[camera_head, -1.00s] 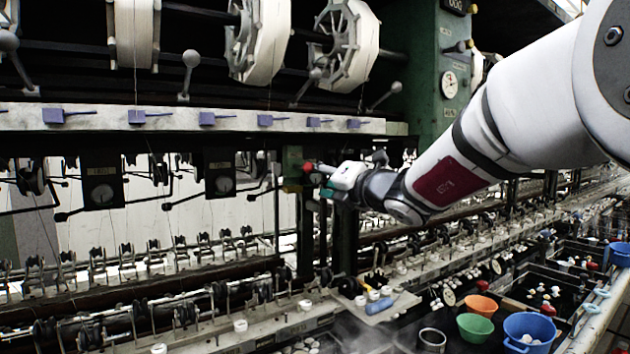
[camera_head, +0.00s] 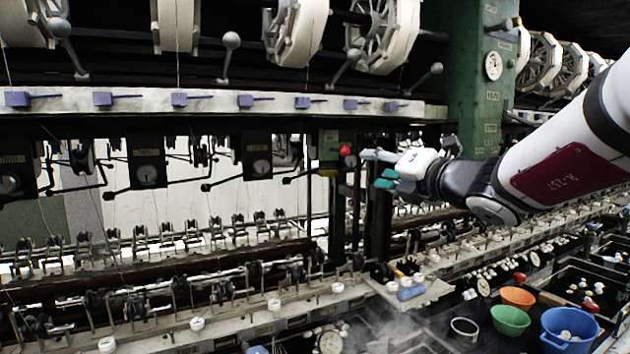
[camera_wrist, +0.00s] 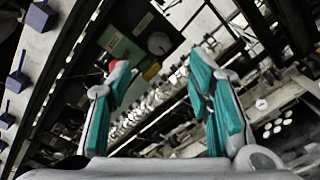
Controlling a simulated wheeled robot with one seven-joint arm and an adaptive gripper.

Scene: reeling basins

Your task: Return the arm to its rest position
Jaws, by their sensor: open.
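My gripper (camera_head: 374,170) is held out in front of the reeling machine, at the end of my white arm that comes in from the right. It also shows in the wrist view (camera_wrist: 160,98), with its two teal-padded fingers spread well apart and nothing between them. In the head view it is near a red knob (camera_head: 345,150) on a green post; I cannot tell the exact gap. In the wrist view something red (camera_wrist: 112,66) shows just beside the left fingertip. The gripper is above the lower rail and touches nothing that I can make out.
A row of purple levers (camera_head: 246,101) runs along the pale beam. White reels (camera_head: 297,30) hang above. Below right are a green bowl (camera_head: 510,320), an orange bowl (camera_head: 517,298), a blue bowl (camera_head: 570,328) and dark basins. A small tray (camera_head: 412,292) sits on the rail.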

